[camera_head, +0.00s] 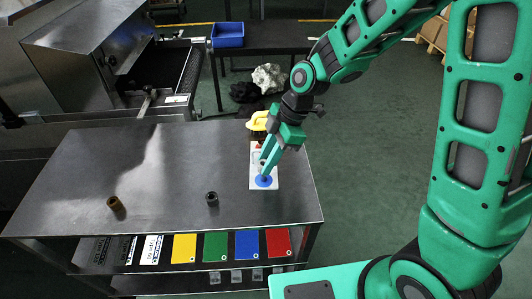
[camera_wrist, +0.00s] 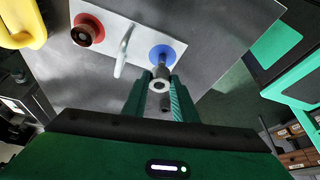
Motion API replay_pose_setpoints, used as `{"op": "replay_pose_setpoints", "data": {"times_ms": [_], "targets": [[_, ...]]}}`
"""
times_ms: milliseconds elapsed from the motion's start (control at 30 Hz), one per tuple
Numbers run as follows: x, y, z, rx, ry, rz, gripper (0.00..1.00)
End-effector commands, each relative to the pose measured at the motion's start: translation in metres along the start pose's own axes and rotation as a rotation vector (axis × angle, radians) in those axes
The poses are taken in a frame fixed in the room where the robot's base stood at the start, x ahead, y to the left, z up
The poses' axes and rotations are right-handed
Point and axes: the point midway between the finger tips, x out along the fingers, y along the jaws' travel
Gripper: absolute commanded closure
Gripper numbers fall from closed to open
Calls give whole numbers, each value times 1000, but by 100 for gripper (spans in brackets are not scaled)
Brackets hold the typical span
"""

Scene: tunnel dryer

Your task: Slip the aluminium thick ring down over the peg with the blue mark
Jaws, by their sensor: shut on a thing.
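The aluminium thick ring (camera_wrist: 160,87) is a pale ring held between the two fingertips of my gripper (camera_wrist: 160,90), which is shut on it. The peg with the blue mark (camera_wrist: 162,65) stands on a white board (camera_wrist: 195,35), rising from a round blue disc (camera_wrist: 176,47). In the wrist view the ring lies just below the peg in the picture, close to its top; I cannot tell whether it touches the peg. In the head view my gripper (camera_head: 264,166) points down over the blue disc (camera_head: 263,182) and hides the ring and most of the peg.
On the board, a brown ring-like piece (camera_wrist: 83,35) sits at a red mark, and a pale peg (camera_wrist: 122,55) stands between. A yellow object (camera_head: 258,120) lies behind. A brown ring (camera_head: 115,203) and a dark ring (camera_head: 211,198) lie on the metal table (camera_head: 165,170), otherwise clear at left.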

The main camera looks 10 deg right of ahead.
Motion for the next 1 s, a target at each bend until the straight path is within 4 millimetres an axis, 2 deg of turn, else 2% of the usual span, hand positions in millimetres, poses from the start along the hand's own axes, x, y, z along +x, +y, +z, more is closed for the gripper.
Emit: {"op": "replay_pose_setpoints", "data": {"times_ms": [300,1000], "targets": [[8,0,4,0,0,1,97],[8,-1,4,0,-1,1,97]]}}
